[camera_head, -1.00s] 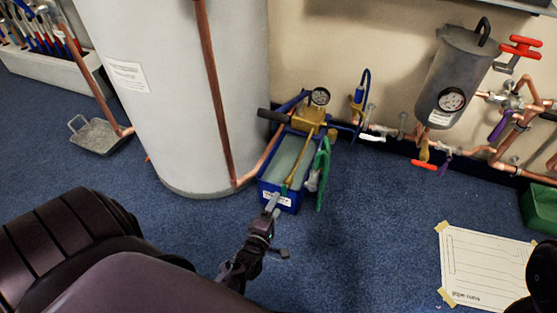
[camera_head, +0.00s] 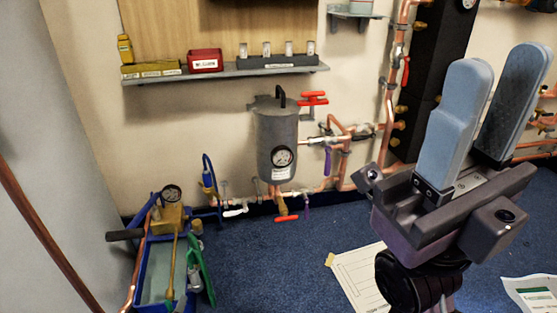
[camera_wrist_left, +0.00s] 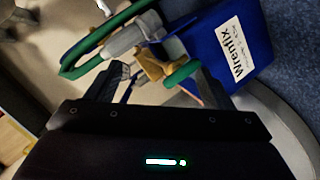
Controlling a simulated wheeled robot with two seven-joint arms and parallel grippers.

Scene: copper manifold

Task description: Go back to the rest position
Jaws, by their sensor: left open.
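My right gripper (camera_head: 503,65) is large in the head view at the right, raised in front of the wall. Its two grey-blue fingers point up with a gap between them, and nothing shows in the gap. My left gripper (camera_wrist_left: 160,85) shows only in the left wrist view; its dark fingers are apart. A blue test pump (camera_head: 160,265) with a gauge, brass body and green hose stands on the floor at the lower left of the head view. Its labelled blue tank (camera_wrist_left: 215,50) and green hose lie beyond the left fingers. I cannot tell whether they touch.
A grey tank with a gauge (camera_head: 277,145) and copper pipes with red valve handles line the wall. A shelf (camera_head: 225,74) holds a red box (camera_head: 205,60) and other items. A grey cylinder stands at left. Paper sheets (camera_head: 362,278) lie on the blue carpet.

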